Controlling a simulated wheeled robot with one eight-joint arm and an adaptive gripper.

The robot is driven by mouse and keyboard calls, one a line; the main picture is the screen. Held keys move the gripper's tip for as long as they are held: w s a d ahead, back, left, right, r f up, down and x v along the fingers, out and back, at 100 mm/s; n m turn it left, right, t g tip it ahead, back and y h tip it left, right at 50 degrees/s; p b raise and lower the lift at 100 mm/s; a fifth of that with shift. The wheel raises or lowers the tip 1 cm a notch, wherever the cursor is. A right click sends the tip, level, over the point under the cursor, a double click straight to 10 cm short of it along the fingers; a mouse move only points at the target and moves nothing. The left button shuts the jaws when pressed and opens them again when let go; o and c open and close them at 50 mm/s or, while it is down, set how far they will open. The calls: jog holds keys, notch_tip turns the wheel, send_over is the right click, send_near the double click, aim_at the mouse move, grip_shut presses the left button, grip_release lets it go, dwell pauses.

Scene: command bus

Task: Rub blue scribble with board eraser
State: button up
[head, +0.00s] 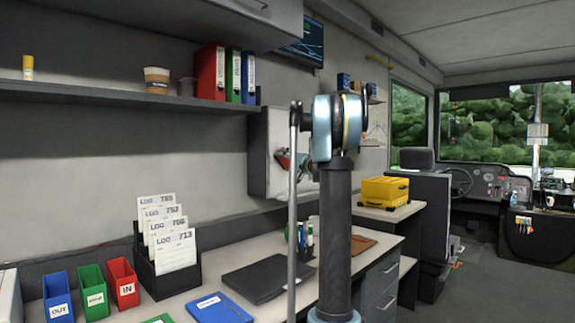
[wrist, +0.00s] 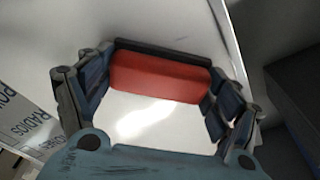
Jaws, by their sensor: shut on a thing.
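My gripper (wrist: 158,95) is shut on a red board eraser (wrist: 160,76) with a dark pad along its far side. The fingers press on the eraser's two short ends. The eraser is in front of a smooth white surface (wrist: 125,108) with a bright glare patch; I cannot tell whether the pad touches it. In the head view the gripper (head: 293,160) and a bit of red eraser (head: 282,159) show left of my arm, by the wall. I make out no blue scribble; a white panel (head: 376,130) right of my arm has faint coloured lines.
Below are a desk with a black folder (head: 262,279), a blue folder (head: 222,308), a log rack (head: 168,252) and coloured bins (head: 122,283). A shelf (head: 120,94) with binders runs along the wall. A yellow case (head: 385,190) stands beyond my arm.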

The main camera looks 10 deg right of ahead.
aim_at(276, 158)
jog(key=shift+s+a, duration=0.65)
jog(key=shift+a, duration=0.3)
jog(key=shift+s+a, duration=0.65)
jog(key=shift+a, duration=0.3)
jog(key=shift+r, duration=0.55)
jog(key=w+d, duration=1)
jog(key=d, duration=0.4)
jog(key=shift+w+d, duration=0.3)
jog(key=shift+w, duration=0.05)
dwell(0.5)
jog(key=shift+s+a, duration=1.75)
jog(key=shift+a, duration=0.7)
jog(key=shift+s+a, duration=1.8)
jog(key=shift+a, duration=0.65)
jog(key=shift+s+a, duration=1.75)
jog(key=shift+a, duration=0.7)
